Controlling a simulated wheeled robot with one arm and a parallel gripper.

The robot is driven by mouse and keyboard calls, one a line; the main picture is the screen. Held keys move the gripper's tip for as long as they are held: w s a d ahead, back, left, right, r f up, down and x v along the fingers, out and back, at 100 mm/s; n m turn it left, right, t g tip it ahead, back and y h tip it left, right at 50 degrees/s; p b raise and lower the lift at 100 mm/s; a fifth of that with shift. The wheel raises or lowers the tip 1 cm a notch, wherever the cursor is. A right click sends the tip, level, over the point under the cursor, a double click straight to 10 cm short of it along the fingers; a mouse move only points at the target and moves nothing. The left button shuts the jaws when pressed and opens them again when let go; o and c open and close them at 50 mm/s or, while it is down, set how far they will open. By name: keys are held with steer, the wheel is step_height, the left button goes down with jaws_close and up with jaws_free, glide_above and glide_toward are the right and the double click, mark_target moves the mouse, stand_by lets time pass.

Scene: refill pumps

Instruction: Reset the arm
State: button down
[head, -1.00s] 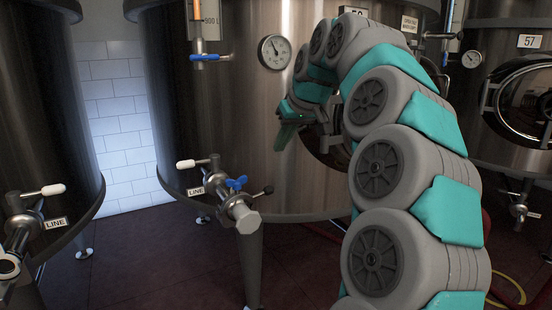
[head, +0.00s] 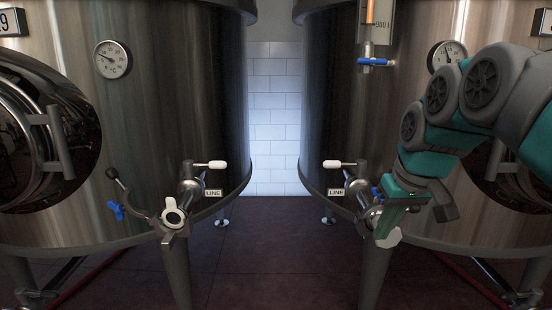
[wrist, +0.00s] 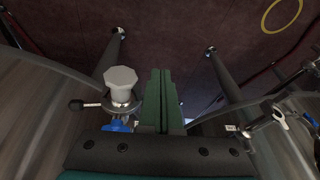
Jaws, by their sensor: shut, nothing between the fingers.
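My arm reaches in from the right of the head view, and my gripper (head: 382,234) hangs in front of the right tank's outlet valve, partly covering it. In the wrist view the two green fingers of my gripper (wrist: 161,74) lie together, with nothing between them. The valve's pale capped outlet (wrist: 121,80) shows just left of the fingers there. I cannot tell the exact gap between fingers and valve, but nothing is held.
The right steel tank (head: 325,110) and left steel tank (head: 190,100) flank a white tiled wall (head: 273,120). The left tank's valve (head: 180,205) juts forward. Dark red floor (head: 270,260) is open between the tank legs.

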steer(key=s+a+f+g, duration=0.2)
steer(key=s+f, duration=0.8)
steer(key=s, duration=0.3)
steer(key=s+a+f+m+g+h, duration=0.1)
steer(key=s+a+f+g, duration=0.2)
steer(key=s+f, duration=0.7)
steer(key=s, duration=0.3)
steer(key=shift+s+a, duration=0.15)
steer(key=shift+s, duration=0.05)
steer(key=c, duration=1.5)
jaws_free()
